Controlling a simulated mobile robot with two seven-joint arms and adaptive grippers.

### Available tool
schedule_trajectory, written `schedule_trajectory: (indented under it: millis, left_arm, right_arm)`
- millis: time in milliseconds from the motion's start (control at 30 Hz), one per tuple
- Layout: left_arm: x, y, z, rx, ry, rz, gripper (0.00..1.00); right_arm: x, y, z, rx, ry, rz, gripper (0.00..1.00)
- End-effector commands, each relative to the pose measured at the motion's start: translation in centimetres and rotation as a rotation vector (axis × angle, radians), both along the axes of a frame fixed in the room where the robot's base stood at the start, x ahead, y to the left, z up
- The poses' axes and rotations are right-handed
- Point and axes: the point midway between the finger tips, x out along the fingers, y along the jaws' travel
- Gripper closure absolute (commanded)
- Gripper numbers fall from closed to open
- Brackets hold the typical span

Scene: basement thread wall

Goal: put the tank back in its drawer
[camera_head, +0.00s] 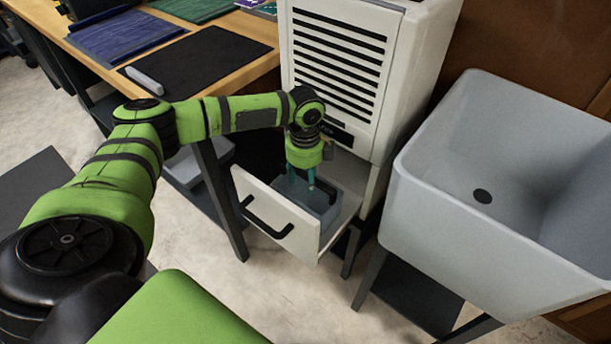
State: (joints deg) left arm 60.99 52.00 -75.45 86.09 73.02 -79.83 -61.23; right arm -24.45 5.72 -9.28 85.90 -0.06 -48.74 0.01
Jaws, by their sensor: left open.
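The drawer (256,216) is white with a black handle and is pulled out below a louvred white cabinet (342,62). The grey-blue tank (321,213) sits inside the drawer, its upper edge showing. My left gripper (301,187) points down into the drawer at the tank. Its teal fingers are open and apart, at the tank's near upper part. I cannot tell whether the fingers touch the tank. The tank's lower part is hidden by the drawer front. My right gripper is not in view.
A grey utility sink (425,215) stands close on the right. A wooden workbench (244,22) with a black mat (204,60) and coloured mats is at upper left. A grey bin (200,163) lies under the bench. Concrete floor is clear in front of the drawer.

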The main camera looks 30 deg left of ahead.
Motion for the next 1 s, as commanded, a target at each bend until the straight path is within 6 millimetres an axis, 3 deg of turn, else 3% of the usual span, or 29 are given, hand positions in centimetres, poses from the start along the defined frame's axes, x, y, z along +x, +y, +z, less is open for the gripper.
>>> schedule_trajectory:
  millis: [167, 500, 700, 1000]
  left_arm:
    - [0.1, 0.0, 1.2, 0.000, -0.002, 0.001, 0.51]
    - [0.0, 0.1, 8.3, 0.000, -0.003, 0.000, 0.51]
    - [0.0, 0.1, 11.3, 0.000, -0.003, 0.001, 0.51]
    - [0.0, 0.1, 12.4, 0.000, 0.000, 0.001, 0.51]
  right_arm:
    - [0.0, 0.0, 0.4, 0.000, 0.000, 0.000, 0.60]
    - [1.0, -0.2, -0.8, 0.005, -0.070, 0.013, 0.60]
    - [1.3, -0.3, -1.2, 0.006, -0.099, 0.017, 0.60]
    - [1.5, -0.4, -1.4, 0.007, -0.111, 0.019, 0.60]
